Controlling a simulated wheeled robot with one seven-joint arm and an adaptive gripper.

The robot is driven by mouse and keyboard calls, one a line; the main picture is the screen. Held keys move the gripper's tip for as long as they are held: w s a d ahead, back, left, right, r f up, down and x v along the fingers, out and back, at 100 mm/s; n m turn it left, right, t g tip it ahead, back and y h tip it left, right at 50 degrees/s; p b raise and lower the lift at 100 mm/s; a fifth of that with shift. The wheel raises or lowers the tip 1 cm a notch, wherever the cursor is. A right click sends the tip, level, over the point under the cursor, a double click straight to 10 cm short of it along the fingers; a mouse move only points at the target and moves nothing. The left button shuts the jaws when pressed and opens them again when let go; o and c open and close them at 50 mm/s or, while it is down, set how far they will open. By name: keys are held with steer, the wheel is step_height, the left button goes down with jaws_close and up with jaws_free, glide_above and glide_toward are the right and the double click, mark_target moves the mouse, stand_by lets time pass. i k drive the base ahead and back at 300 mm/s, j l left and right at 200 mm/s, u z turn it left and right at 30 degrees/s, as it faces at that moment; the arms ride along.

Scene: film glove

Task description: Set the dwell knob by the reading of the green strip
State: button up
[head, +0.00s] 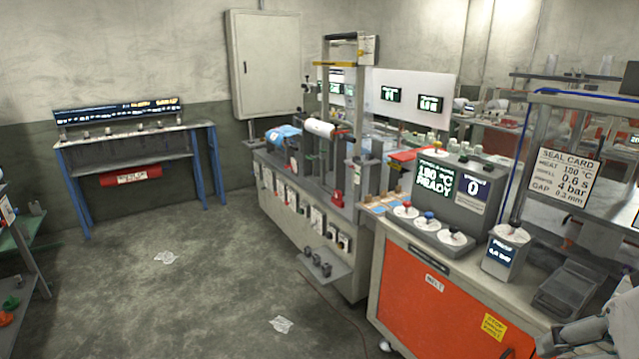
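A control panel with three round white knobs stands on the orange-fronted cabinet at right: one red-capped (406,210), one blue-capped (429,221) and one dark-capped (453,237). Their labels are too small to read, so I cannot tell which is the dwell knob. The display (434,180) behind them reads 180 °C READY. A seal card (563,176) lists heat 180 °C, a dwell that looks like 0.6 s, 4 bar and a gap in mm. I cannot make out the green strip. My gripper (575,338) shows partly at the lower right, apart from the knobs; its fingers are unclear.
A small box with a lit display (501,252) and a dark tray (568,291) stand right of the knobs. A grey machine bench (313,218) adjoins the cabinet. A blue-legged table (140,140) stands at left. The floor between is mostly clear, with crumpled scraps (281,324).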

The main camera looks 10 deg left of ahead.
mark_target(429, 216)
steer(key=u, duration=4.3)
steer(key=l+z, duration=0.15)
steer(key=z, duration=1.9)
steer(key=i+l+z, duration=0.1)
steer(key=z, duration=0.3)
steer(key=i+l+z, duration=0.15)
steer(key=z, duration=0.25)
steer(key=i+l+z, duration=0.15)
steer(key=z, duration=0.25)
steer(key=i+l+z, duration=0.15)
steer(key=z, duration=0.3)
steer(key=i+j+z, duration=0.1)
steer(key=i+z, duration=0.25)
steer(key=i, duration=0.7)
